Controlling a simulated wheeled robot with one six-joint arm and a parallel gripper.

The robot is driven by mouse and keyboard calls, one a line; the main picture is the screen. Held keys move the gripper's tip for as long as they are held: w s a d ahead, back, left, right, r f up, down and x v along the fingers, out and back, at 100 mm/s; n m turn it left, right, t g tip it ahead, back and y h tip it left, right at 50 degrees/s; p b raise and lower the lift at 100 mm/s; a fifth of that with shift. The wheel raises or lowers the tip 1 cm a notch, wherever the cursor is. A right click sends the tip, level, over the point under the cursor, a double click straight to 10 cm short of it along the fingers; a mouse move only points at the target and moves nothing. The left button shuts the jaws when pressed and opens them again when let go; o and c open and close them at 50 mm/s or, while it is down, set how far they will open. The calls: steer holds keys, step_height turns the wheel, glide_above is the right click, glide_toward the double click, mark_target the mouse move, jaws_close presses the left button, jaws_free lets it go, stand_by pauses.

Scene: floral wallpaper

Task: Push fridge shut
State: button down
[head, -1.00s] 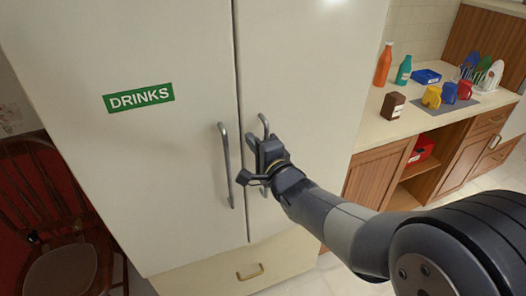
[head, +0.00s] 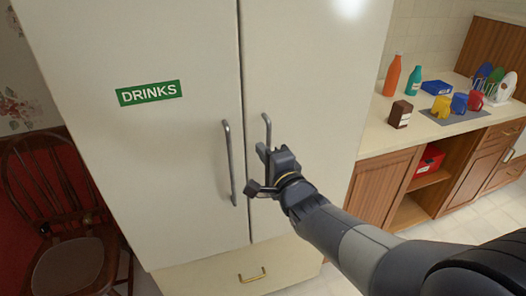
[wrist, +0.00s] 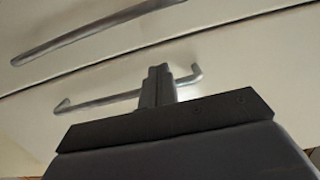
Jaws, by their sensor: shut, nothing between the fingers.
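The cream fridge (head: 190,135) fills the left and middle of the head view, with two tall doors side by side and a drawer below. Both doors look flush, with a thin dark seam between them. A green DRINKS label (head: 149,93) is on the left door. The left handle (head: 230,165) and the right handle (head: 267,132) stand either side of the seam. My gripper (head: 262,170) is shut and empty in front of the right door, overlapping the right handle's lower part. The wrist view shows its closed fingers (wrist: 158,85) by a handle (wrist: 105,101); I cannot tell whether they touch.
A counter (head: 440,135) at the right holds an orange bottle (head: 392,75), a teal bottle (head: 413,81), a brown container (head: 399,114) and several mugs. A wooden chair (head: 62,215) stands left of the fridge. Floor shows at lower right.

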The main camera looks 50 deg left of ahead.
steer(key=s+b+v, duration=0.1)
steer(key=v, duration=0.7)
steer(key=shift+f+b, duration=0.2)
steer(key=shift+b, duration=0.15)
steer(key=shift+a, duration=0.1)
